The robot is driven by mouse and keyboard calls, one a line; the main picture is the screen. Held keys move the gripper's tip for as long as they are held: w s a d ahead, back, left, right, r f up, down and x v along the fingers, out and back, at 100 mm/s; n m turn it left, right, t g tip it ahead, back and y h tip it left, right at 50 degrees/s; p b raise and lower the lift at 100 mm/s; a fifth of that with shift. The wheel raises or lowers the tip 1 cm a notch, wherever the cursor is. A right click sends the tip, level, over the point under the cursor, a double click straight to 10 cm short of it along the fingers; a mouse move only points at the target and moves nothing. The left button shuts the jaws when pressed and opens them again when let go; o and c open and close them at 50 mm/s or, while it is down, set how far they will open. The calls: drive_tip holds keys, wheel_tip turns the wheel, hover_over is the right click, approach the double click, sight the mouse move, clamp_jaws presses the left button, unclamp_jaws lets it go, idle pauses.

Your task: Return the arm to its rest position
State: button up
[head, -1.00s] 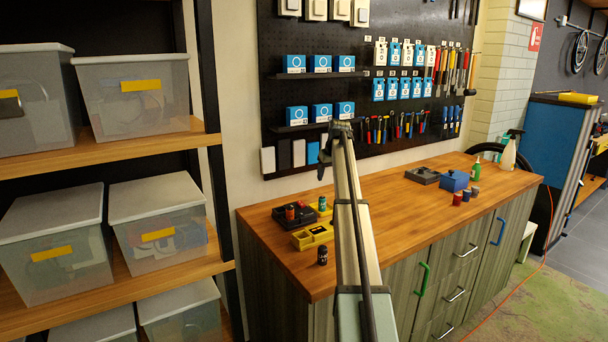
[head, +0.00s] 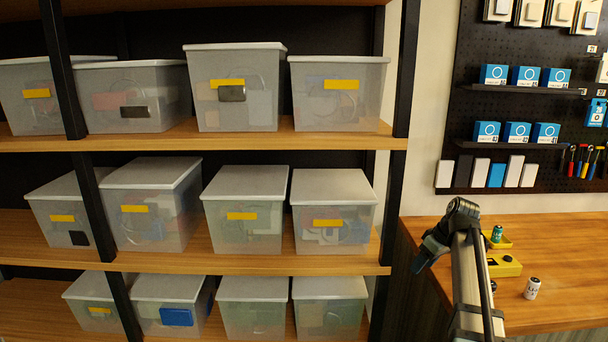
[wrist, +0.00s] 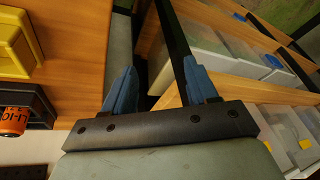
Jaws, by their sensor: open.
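My gripper (head: 428,252) hangs in front of the workbench's left end in the head view. It is at the end of my raised arm. In the wrist view my gripper (wrist: 160,78) shows two blue fingers apart, with nothing between them. Beyond the fingers are the bench edge, a dark post and the shelf side.
The wooden workbench (head: 570,235) holds a yellow tray (head: 505,266), a teal can (head: 497,233) and a white-and-dark can (head: 532,288). An orange cell (wrist: 15,120) lies left in the wrist view. Shelves with lidded bins (head: 235,90) fill the head view's left.

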drive_tip(key=s+a+f+m+g, duration=0.15)
drive_tip(key=s+a+f, duration=0.3)
drive_tip(key=f, duration=0.75)
drive_tip(key=s+a+f+m+g, duration=0.15)
drive_tip(key=s+a+f, duration=0.35)
drive_tip(key=f, duration=0.7)
drive_tip(key=s+a+f+m+g, duration=0.1)
drive_tip(key=s+a+f+g, duration=0.15)
drive_tip(key=s+f, duration=0.7)
drive_tip(key=s+a+f+g+h, duration=0.1)
drive_tip(key=s+a+f, duration=0.1)
drive_tip(key=s+f, duration=0.5)
drive_tip(key=s+a+f+m+g+h, duration=0.1)
drive_tip(key=s+a+f+g, duration=0.1)
drive_tip(key=s+f, duration=0.5)
drive_tip(key=s+a+f+m+g+h, duration=0.1)
drive_tip(key=s+f, duration=0.7)
drive_tip(key=s, duration=0.8)
drive_tip(key=shift+s+a, duration=0.25)
drive_tip(key=shift+a, duration=0.15)
